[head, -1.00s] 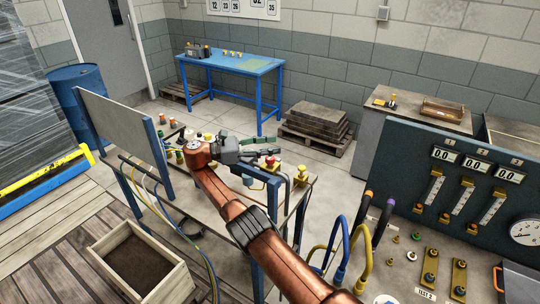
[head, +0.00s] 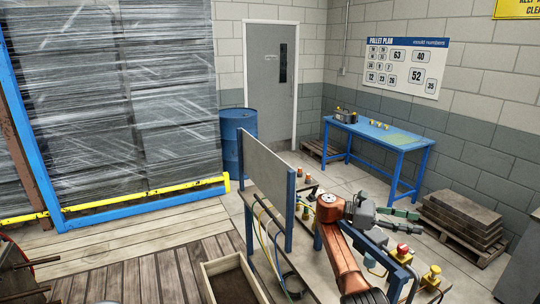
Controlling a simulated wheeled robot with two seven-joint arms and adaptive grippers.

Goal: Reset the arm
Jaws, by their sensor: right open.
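My right arm, copper-coloured, comes in from the bottom right. Its right gripper (head: 411,223) reaches out to the right over the workbench (head: 322,284), with its two greenish fingers spread apart and nothing between them. A red-topped button box (head: 402,250) and a yellow fitting (head: 431,276) stand on the bench on the near side of the gripper. My left gripper is not in view.
A grey upright panel (head: 265,188) rises along the bench's left side. A wooden box (head: 235,280) lies on the floor below it. A blue table (head: 380,135), blue drum (head: 238,140) and stacked slabs on a pallet (head: 462,222) stand behind. Wrapped stacks (head: 110,100) fill the left.

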